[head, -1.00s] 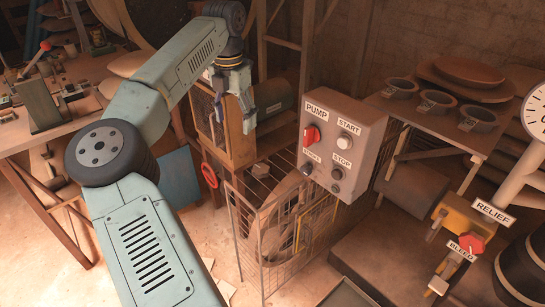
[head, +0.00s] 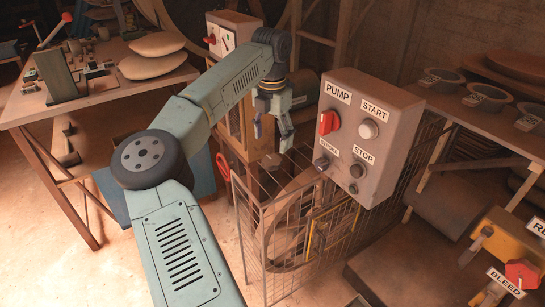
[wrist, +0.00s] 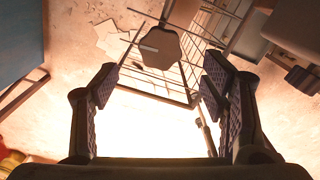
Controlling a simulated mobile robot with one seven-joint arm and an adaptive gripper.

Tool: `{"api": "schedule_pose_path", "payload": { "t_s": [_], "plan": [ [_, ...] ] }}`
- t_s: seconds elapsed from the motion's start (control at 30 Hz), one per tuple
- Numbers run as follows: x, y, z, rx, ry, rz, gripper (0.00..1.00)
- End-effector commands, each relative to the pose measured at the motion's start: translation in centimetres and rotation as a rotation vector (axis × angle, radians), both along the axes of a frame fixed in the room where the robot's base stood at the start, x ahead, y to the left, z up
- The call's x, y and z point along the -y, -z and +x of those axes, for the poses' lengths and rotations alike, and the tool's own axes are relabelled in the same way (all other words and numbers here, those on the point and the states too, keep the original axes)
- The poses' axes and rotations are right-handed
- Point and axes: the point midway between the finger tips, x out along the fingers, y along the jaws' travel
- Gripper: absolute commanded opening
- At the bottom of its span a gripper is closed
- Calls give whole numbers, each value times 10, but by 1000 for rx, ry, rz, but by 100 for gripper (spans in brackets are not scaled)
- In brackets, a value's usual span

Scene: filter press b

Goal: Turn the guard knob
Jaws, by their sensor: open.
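The guard knob appears to be the grey lobed knob (wrist: 160,47) over the wire guard (wrist: 180,97) in the wrist view, with a pale bar across it. In the head view the knob (head: 271,160) is small, at the guard's top, just below my fingers. My gripper (head: 271,135) points down there, open and empty. In the wrist view my gripper (wrist: 160,90) has its fingers wide apart, with the knob beyond them and toward the upper edge. The gripper is apart from the knob; the exact gap is hard to tell.
The pump control box (head: 365,135) stands close to the right of my gripper. A red ring handle (head: 223,167) is left of the guard. A wooden table (head: 110,95) stands at the left, and a red bleed knob (head: 522,273) at the lower right.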

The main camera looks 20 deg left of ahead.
Motion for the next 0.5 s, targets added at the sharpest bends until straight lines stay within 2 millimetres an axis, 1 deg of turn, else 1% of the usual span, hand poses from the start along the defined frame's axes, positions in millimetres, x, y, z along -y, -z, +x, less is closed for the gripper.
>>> {"api": "schedule_pose_path", "payload": {
  "t_s": [0.03, 0.2, 0.33, 0.5],
  "plan": [
    [0, 11, -1, -3, 1, -1, 67],
    [0, 41, -1, 0, 0, -1, 67],
    [0, 56, 0, -1, -1, -1, 67],
    [0, 66, 0, 1, -1, 1, 67]
  ]
}}
